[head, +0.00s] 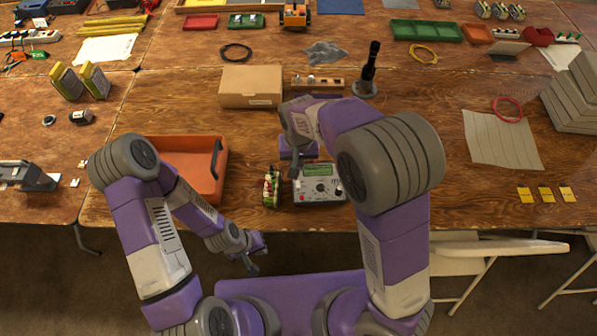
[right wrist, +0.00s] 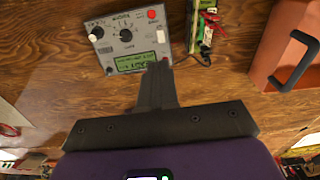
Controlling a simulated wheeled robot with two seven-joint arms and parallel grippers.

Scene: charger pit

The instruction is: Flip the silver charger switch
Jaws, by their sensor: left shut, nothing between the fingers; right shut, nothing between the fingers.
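The silver charger (head: 319,186) sits near the table's front edge, with a green display, knobs and a red button on its face. In the right wrist view the charger (right wrist: 104,50) appears upside down, with a black knob, a white knob and small pale controls. I cannot tell which small control is the switch. My right gripper (head: 295,174) is shut and empty at the charger's left side, beside the display. In the right wrist view its fingertips (right wrist: 159,66) cover part of that edge; contact is unclear. My left gripper (head: 252,264) is shut and empty, below the table's front edge.
A green and red battery pack (head: 272,187) stands just left of the charger; an orange bin (head: 213,191) is further left. A cardboard box (head: 236,86) and a dark upright tool (head: 370,68) are behind.

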